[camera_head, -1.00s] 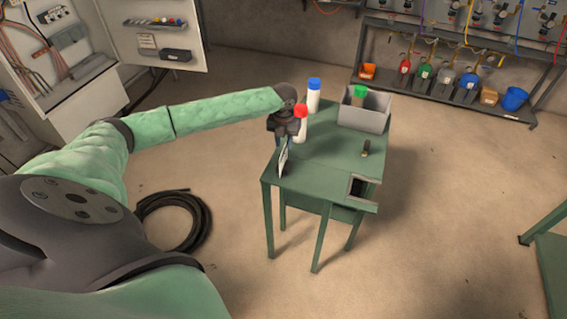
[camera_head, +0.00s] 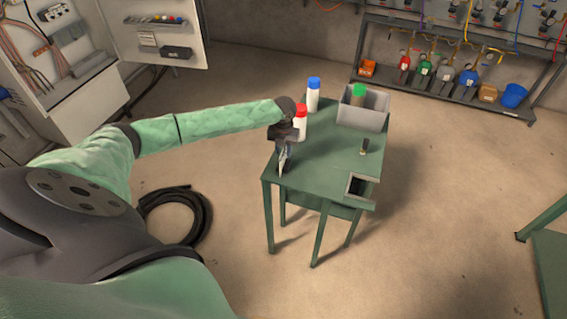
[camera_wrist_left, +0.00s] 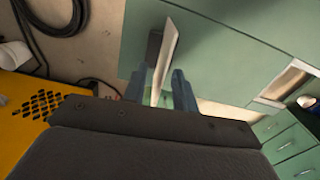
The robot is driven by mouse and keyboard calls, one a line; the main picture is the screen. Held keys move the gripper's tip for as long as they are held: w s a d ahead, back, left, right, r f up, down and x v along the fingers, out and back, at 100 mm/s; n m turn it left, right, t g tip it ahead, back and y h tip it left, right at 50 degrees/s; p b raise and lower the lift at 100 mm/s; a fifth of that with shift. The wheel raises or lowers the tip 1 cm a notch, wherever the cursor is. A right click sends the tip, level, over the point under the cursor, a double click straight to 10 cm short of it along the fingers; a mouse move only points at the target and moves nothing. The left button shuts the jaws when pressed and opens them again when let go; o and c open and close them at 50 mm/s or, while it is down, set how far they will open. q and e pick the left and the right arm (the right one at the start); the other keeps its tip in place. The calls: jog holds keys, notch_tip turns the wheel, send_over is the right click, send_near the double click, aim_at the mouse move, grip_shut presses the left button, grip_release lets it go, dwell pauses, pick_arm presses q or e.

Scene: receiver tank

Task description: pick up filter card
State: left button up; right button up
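The filter card (camera_head: 282,166) is a thin pale card standing upright near the front left corner of the green table (camera_head: 322,160). In the left wrist view the card (camera_wrist_left: 168,50) shows nearly edge-on, with a dark block (camera_wrist_left: 154,47) beside it. My left gripper (camera_head: 285,149) is over the card's upper part and hides it in the head view. In the left wrist view its two blue fingers (camera_wrist_left: 162,92) stand on either side of the card, with a gap visible, so it looks open around it. My right gripper is not in view.
On the table stand a red-capped bottle (camera_head: 300,122), a blue-capped bottle (camera_head: 313,97), a grey bin (camera_head: 363,116) with a green-capped bottle (camera_head: 358,94), and a small dark part (camera_head: 364,147). A square opening (camera_head: 358,187) is at the front right corner. The table's middle is clear.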

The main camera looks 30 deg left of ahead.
pick_arm(q)
jog(key=shift+f, duration=0.2)
dwell(0.3)
grip_shut()
